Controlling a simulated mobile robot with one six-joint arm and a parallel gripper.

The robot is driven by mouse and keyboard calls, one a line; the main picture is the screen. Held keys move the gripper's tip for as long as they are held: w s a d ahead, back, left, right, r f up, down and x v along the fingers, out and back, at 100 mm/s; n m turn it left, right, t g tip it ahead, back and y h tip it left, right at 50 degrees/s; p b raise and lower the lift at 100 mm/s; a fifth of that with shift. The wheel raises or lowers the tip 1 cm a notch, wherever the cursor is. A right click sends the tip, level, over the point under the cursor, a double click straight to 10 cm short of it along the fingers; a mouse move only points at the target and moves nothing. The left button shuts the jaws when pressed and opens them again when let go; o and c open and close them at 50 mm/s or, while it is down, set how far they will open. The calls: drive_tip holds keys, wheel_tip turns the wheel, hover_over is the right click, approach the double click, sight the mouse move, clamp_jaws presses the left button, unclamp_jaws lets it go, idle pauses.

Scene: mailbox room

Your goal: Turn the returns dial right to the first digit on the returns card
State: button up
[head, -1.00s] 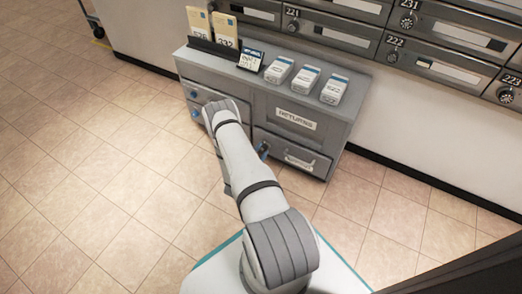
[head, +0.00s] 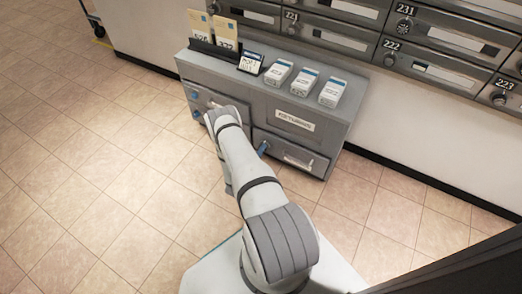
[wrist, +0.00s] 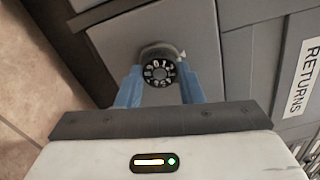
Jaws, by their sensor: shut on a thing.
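The returns dial (wrist: 158,71) is a round black knob with white digits on the grey cabinet front. A small white pointer (wrist: 182,56) sits at its upper right in the wrist view. My gripper (wrist: 159,82) has its two blue fingers on either side of the dial, shut on it. In the head view my arm hides the dial. A small dark-framed card (head: 250,62) stands on the cabinet top, its writing too small to read surely. Two tall cream cards (head: 224,33) with numbers stand left of it; I cannot tell which card is for returns.
The grey cabinet (head: 345,110) bears a RETURNS label (wrist: 307,66). Three white boxes (head: 304,82) sit on its top. Metal mailboxes (head: 440,60) line the wall behind.

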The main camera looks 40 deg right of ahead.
drive_tip(key=shift+a+m+p, duration=0.1)
drive_tip(key=shift+m+p, duration=0.25)
drive_tip(key=shift+m, duration=0.65)
drive_tip(key=shift+f, duration=0.1)
drive_tip(key=o, duration=1)
drive_tip(key=p+v, duration=0.2)
drive_tip(key=v, duration=0.5)
drive_tip(key=shift+s+a+p, duration=0.15)
drive_tip(key=shift+a+p, duration=0.15)
drive_tip(key=shift+a, duration=0.05)
